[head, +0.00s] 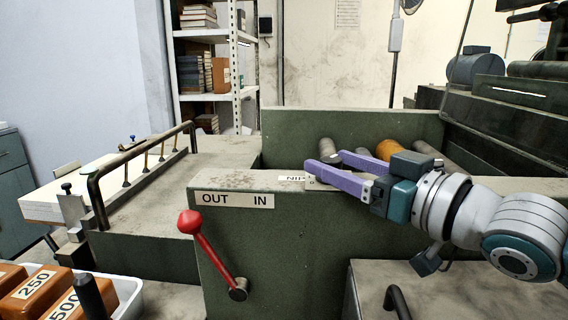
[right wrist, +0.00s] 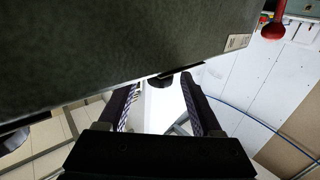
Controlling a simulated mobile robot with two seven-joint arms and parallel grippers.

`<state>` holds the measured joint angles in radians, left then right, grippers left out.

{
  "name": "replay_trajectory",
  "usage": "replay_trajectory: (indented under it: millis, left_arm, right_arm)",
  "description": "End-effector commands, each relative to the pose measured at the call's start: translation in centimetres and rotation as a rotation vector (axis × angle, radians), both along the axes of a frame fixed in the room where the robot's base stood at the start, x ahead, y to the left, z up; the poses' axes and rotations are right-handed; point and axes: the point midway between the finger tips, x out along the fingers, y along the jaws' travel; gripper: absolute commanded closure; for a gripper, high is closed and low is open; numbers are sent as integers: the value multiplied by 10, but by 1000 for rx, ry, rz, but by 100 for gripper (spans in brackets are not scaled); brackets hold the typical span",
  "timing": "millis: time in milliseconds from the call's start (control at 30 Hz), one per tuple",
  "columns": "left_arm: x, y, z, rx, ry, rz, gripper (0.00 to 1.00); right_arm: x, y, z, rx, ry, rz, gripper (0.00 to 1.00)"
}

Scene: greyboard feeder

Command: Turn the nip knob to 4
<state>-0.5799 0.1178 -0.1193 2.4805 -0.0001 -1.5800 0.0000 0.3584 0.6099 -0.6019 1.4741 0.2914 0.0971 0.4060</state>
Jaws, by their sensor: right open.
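The "NIP" label (head: 292,178) is on the top of the green machine housing, partly covered by my right gripper. A small pale plate (head: 316,184) shows beside it under the fingers. My right gripper (head: 328,163) is open, its purple fingers reaching left over the housing top. In the right wrist view, a dark round part (right wrist: 163,80), seemingly the nip knob, shows between the tips of the open gripper (right wrist: 159,86). I cannot tell whether the fingers touch it. The knob's pointer and numbers are not readable. My left gripper is not in view.
A red-balled lever (head: 190,222) stands on the housing front below the "OUT IN" label (head: 234,200). Rollers (head: 330,150) lie in the trough behind the gripper. A bent bar handle (head: 97,200) is at left. Orange weights (head: 35,290) sit in a white tray (head: 128,290) at lower left.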

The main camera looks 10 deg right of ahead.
Motion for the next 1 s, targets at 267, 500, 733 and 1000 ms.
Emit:
replay_trajectory:
  millis: [267,500,733,1000]
  left_arm:
    - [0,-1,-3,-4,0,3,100]
    - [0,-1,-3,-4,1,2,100]
    - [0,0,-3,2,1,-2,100]
    - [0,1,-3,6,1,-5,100]
  right_arm:
    - [15,8,0,0,0,1,34]
    - [15,8,0,0,1,1,36]
    - [15,8,0,0,1,0,62]
    - [15,8,0,0,1,0,92]
